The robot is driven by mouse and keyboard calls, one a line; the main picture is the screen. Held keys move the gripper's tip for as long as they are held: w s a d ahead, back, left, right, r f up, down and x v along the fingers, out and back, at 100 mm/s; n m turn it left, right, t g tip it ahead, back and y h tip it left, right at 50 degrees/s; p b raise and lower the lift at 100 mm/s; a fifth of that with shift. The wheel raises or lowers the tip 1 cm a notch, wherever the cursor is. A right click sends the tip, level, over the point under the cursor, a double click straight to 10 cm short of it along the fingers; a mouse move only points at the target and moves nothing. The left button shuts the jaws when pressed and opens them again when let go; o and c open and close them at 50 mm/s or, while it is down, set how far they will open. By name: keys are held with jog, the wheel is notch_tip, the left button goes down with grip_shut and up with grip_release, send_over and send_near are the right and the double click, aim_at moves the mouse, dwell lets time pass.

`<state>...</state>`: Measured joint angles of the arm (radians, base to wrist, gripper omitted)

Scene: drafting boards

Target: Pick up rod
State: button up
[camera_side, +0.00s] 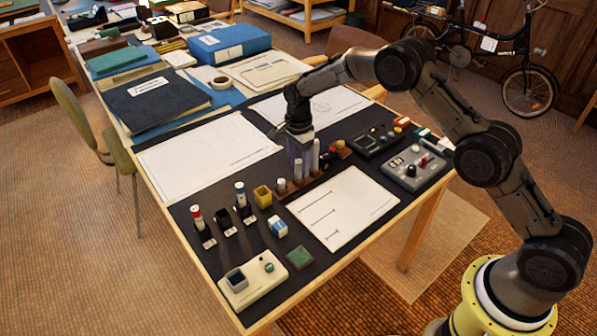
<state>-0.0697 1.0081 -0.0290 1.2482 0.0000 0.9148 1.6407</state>
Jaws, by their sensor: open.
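My gripper (303,160) points down over a row of small upright pieces near the middle of the dark table. It is open, with its fingers low among the pieces. A pale, slim upright rod (316,155) stands at the right side of the fingers. Another pale upright piece (297,170) stands just in front of them, and a short pale peg (281,185) stands to the left. The fingers and the pieces overlap in this view, so I cannot tell whether they touch or whether a rod is between the fingers.
Red-capped and blue-capped tubes (197,217) stand in black holders at front left, near a yellow cup (262,196). A white sheet (345,207) lies right of the row. Control boxes (412,167) sit at right. A pale device (253,280) is at the front edge.

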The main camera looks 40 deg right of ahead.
grip_shut()
jog(key=shift+r, duration=0.1)
dwell(0.4)
